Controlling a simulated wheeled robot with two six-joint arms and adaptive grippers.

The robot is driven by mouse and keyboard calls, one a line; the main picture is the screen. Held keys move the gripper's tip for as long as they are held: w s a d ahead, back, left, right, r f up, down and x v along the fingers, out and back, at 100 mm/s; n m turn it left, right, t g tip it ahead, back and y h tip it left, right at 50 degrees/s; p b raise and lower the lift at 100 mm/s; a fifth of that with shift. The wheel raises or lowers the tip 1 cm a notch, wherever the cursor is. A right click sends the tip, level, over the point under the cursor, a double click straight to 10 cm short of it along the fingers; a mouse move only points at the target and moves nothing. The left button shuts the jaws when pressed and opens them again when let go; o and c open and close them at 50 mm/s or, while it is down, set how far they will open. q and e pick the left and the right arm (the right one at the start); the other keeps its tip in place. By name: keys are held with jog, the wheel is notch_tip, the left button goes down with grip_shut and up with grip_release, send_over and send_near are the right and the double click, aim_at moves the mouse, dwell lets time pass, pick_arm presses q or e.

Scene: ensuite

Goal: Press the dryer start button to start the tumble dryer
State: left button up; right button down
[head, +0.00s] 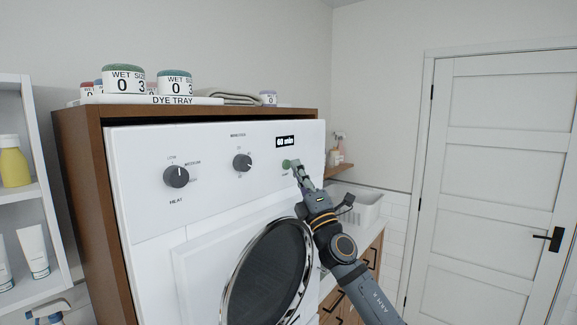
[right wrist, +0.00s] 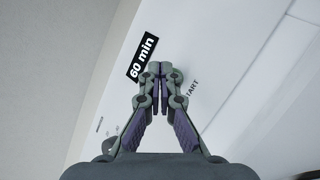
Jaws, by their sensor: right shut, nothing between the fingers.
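The white tumble dryer (head: 140,190) stands in a wooden surround, its front panel facing me. A small green start button (head: 287,163) shows on the panel's right side, below the display (head: 286,142) reading "60 min". My right gripper (head: 296,164) is shut and empty, its fingertips at the button; I cannot tell if they touch it. In the right wrist view the shut fingertips (right wrist: 160,69) lie over the panel between the "60 min" display (right wrist: 142,58) and the word START (right wrist: 190,90). The button is hidden there by the fingers. My left gripper is not in view.
Two dials, heat (head: 176,177) and minutes (head: 242,163), sit left on the panel. Labelled tubs and a folded towel (head: 235,97) lie on top.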

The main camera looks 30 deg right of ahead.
jog(key=shift+w+a, duration=0.15)
jog(key=shift+w, duration=0.3)
dwell(0.7)
jog(key=shift+s, duration=0.1)
jog(key=shift+s+d, duration=0.35)
jog(key=shift+s, duration=0.45)
jog(key=shift+b, duration=0.35)
jog(key=s+b, duration=0.1)
jog(key=b, duration=0.1)
jog(key=s+d+b, duration=0.1)
jog(key=s+b, duration=0.1)
jog(key=s+d+b, duration=0.1)
jog(key=s+b, duration=0.1)
jog(key=shift+s+d+b, duration=0.1)
jog(key=shift+s+b, duration=0.15)
jog(key=shift+b, duration=0.15)
